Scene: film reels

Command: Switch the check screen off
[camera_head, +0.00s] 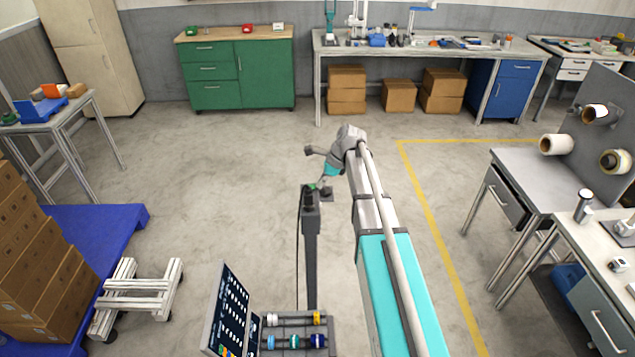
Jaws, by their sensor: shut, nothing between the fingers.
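A tilted screen panel (230,308) stands at the bottom, left of my arm. It is lit, dark blue with rows of white marks and some coloured patches at its lower edge. I take it for the check screen. A dark post (311,245) rises in the middle, with a thin cable on its left and a small dark head with a bit of green on top. My gripper (321,184) is shut and empty, pointing down right by the post's head. It is small in this view, and I cannot tell whether it touches the head.
A rack (325,323) with coloured reels stands right of the screen. A white wooden trolley (135,297) and boxes on a blue pallet (125,215) are at left. Benches with reels (556,145) stand at right. Green cabinet (240,70) and workbench (420,48) line the back.

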